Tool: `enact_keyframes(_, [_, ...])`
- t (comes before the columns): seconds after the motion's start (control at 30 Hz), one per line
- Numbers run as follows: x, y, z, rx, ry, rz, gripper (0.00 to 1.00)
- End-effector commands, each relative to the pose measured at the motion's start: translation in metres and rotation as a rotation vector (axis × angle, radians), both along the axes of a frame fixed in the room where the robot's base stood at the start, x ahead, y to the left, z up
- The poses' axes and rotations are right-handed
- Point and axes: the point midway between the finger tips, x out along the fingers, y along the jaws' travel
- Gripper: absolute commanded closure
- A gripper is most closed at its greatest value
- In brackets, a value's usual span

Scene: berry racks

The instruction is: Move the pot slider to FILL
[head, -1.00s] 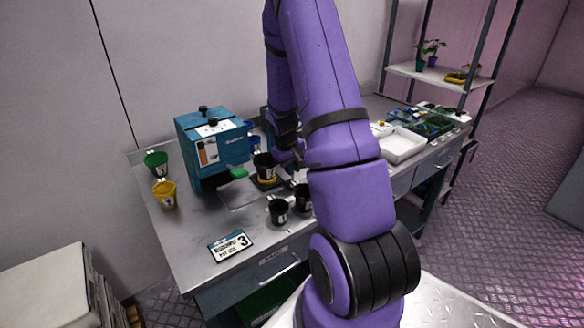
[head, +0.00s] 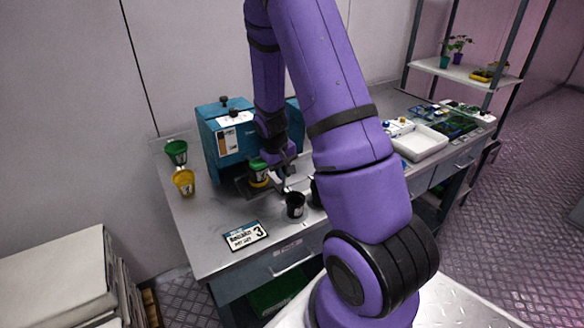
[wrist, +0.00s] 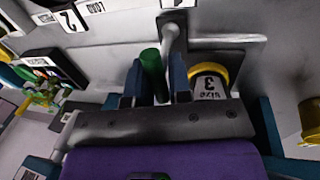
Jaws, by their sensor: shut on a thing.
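The teal filling machine (head: 229,143) stands at the back left of the bench. In the wrist view this pot (wrist: 210,88) reads "size 3". My gripper (wrist: 158,88) has its blue fingers around an upright green handle (wrist: 151,68) beside the pot, with a grey metal bar (wrist: 170,42) just behind it. In the head view my gripper (head: 283,170) is low at the machine's front right, partly hidden by my wrist. The FILL marking is not readable.
A black pot (head: 295,205) stands in front on the bench, with another partly behind my arm. A green pot (head: 177,151) and a yellow pot (head: 184,182) stand left. A sign with a 3 (head: 245,236) lies near the front edge. A white tray (head: 421,142) is at right.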

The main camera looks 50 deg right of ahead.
Motion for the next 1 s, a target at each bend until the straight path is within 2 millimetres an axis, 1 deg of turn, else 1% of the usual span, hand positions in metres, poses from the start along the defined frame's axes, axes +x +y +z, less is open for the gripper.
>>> enact_keyframes(0.1, [0.002,0.004,0.001,0.0,-0.003,0.002,1.0])
enact_keyframes(0.33, [0.002,0.005,0.0,0.001,-0.003,0.003,1.0])
enact_keyframes(0.37, [0.002,0.005,0.0,0.002,-0.003,0.003,0.79])
enact_keyframes(0.4, [0.002,0.005,0.0,0.002,-0.003,0.004,0.69])
enact_keyframes(0.47, [0.002,0.005,0.0,0.002,-0.003,0.004,0.56])
enact_keyframes(0.77, [0.001,0.004,0.001,0.001,-0.001,0.0,0.56])
enact_keyframes(0.87, [0.002,0.005,0.006,0.001,-0.002,0.0,0.56])
enact_keyframes(1.0, [0.003,0.008,0.023,0.0,-0.004,0.001,0.56])
